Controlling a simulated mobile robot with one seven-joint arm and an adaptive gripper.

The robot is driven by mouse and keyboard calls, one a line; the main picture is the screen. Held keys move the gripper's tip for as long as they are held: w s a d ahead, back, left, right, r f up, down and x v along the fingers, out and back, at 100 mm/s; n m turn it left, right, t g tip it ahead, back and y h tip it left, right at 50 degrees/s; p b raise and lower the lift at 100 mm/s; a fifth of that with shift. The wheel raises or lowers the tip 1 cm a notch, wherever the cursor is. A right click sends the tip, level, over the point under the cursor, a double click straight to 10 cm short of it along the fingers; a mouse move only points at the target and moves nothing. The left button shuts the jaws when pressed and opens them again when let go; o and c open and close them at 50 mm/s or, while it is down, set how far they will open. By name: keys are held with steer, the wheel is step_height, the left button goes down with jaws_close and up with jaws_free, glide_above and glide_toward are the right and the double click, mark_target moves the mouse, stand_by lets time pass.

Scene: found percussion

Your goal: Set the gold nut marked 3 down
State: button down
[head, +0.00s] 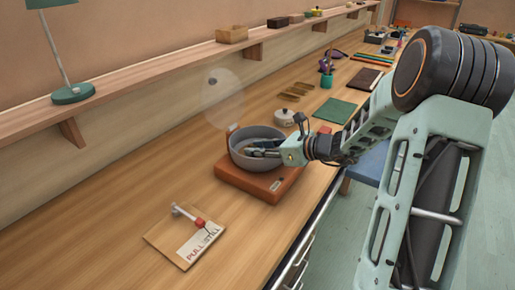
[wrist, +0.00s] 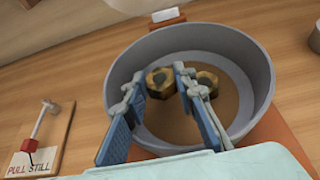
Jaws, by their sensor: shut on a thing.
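My gripper (head: 264,152) reaches down into a grey round bowl (head: 236,153) on the bench. In the wrist view my gripper (wrist: 160,76) has its two blue-grey fingers inside the bowl (wrist: 120,75), shut on a gold nut (wrist: 159,84) between the tips. A second gold nut (wrist: 208,83) shows beside the right finger, partly behind it. I cannot read a number on either nut. I cannot tell whether the held nut touches the brown bowl floor. In the head view the nuts are hidden.
The bowl stands on an orange-red base (head: 250,185). In front left lies a card (head: 185,240) reading PULL and STILL, with a red-and-white handle (head: 190,215). A translucent disc (head: 222,98) stands behind. A small lidded pot (head: 284,117) is beyond.

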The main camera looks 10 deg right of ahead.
steer(key=shift+f, duration=0.2)
steer(key=c, duration=1.6)
jaws_free()
steer(key=shift+f, duration=0.1)
steer(key=shift+s+a, duration=0.1)
steer(key=shift+r, duration=0.25)
steer(key=v, duration=0.4)
steer(key=p+v, duration=0.1)
steer(key=v, duration=0.7)
steer(key=shift+r, duration=0.5)
